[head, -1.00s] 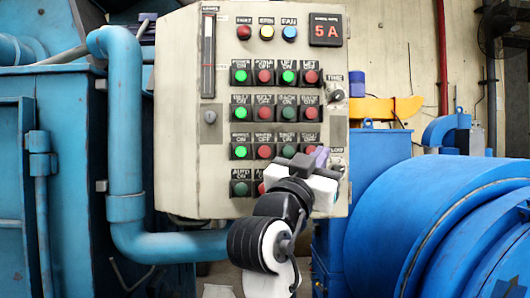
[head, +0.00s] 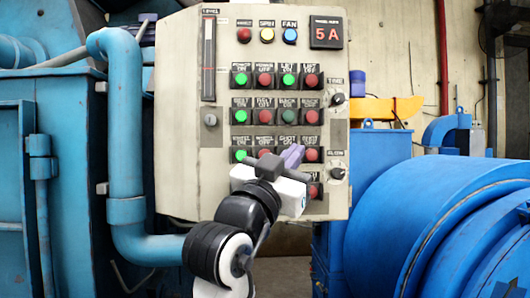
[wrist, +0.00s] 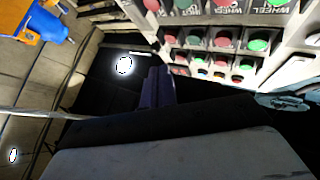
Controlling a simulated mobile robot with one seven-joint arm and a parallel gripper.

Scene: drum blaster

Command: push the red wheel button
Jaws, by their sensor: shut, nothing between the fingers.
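The control panel (head: 180,120) has rows of green and red buttons. The red wheel button (head: 265,153) is second from left in the third row, under a WHEEL label; my gripper's dark body partly covers its lower edge. In the wrist view the red wheel button (wrist: 222,4) is cut by the top edge, above its WHEEL label. My gripper (head: 292,154) is shut and empty, its purple fingers in front of the third-row button to the right of the red wheel button. The shut fingers (wrist: 157,78) also show in the wrist view. I cannot tell whether they touch the panel.
A green button (head: 240,155) lies just left of the red wheel button, and another red button (head: 312,155) lies right of my fingers. My arm hides part of the bottom row. A blue pipe (head: 126,150) stands left of the panel; a large blue drum (head: 440,220) stands right.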

